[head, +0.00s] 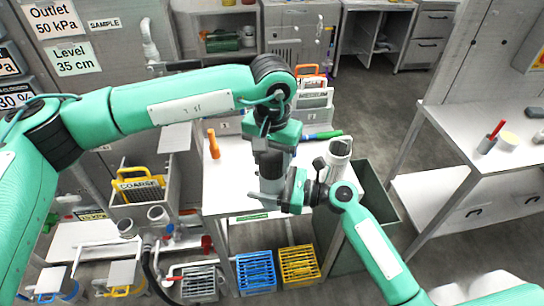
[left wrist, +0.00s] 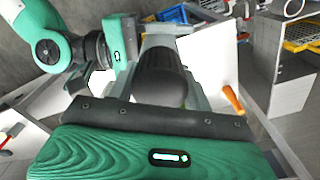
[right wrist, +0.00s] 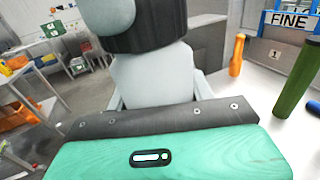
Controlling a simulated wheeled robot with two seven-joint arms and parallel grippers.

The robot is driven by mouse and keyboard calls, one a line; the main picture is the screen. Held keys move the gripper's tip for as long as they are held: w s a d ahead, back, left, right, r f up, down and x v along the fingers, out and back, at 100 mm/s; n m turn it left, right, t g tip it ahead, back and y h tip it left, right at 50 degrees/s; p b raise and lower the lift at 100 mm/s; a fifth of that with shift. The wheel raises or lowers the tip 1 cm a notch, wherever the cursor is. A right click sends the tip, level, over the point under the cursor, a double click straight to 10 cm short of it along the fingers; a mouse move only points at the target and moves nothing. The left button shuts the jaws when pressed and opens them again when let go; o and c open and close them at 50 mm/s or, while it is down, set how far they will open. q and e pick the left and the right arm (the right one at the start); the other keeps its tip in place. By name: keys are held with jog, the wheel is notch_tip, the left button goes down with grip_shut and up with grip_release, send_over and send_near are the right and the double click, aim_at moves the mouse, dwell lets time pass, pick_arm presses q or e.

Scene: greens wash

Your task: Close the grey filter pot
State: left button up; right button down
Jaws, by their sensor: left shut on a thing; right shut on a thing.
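The grey filter pot (head: 271,186) is upright above the white table; its light grey body fills the middle of the right wrist view (right wrist: 152,75). A dark ribbed cap (head: 271,162) is right on top of the body, with no clear gap; whether it is fully seated cannot be told. My left gripper (head: 271,148) comes from above and is shut on the cap, which also shows in the left wrist view (left wrist: 162,75). My right gripper (head: 280,190) comes from the right and is shut on the body. The pot's underside is hidden.
An orange-handled tool (head: 213,144) stands at the table's left, and a green tool (head: 322,135) lies at the back. A white cylinder (head: 339,158) stands at the right edge. Blue (head: 256,272) and yellow (head: 299,266) crates are below in front. The white tabletop (head: 225,185) is clear at left.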

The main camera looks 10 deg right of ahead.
pick_arm(q)
jog(key=m, duration=0.7)
jog(key=o, duration=0.9)
jog(key=shift+o, duration=0.2)
jog(key=shift+r, duration=0.1)
jog(key=shift+r, duration=2.15)
jog(key=shift+c, duration=0.4)
